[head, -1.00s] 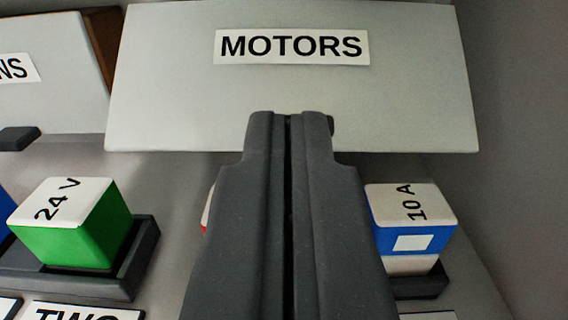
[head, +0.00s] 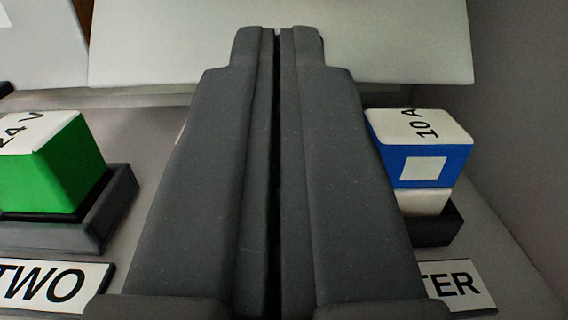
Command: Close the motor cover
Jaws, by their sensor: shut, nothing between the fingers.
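The motor cover (head: 400,45) is a pale grey panel across the top of the head view. Its lower edge shows, and its upper part is cut off by the frame. My gripper (head: 278,32) is shut and empty, pointing up the picture. Its fingertips overlap the lower part of the cover in the view. I cannot tell whether they touch it. The fingers hide the middle of the scene below the cover.
A green "24 V" block (head: 60,165) sits in a dark holder at left. A blue and white "10 A" block (head: 425,160) sits in another at right. A "TWO" label (head: 45,288) lies at lower left. A grey wall (head: 520,120) bounds the right side.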

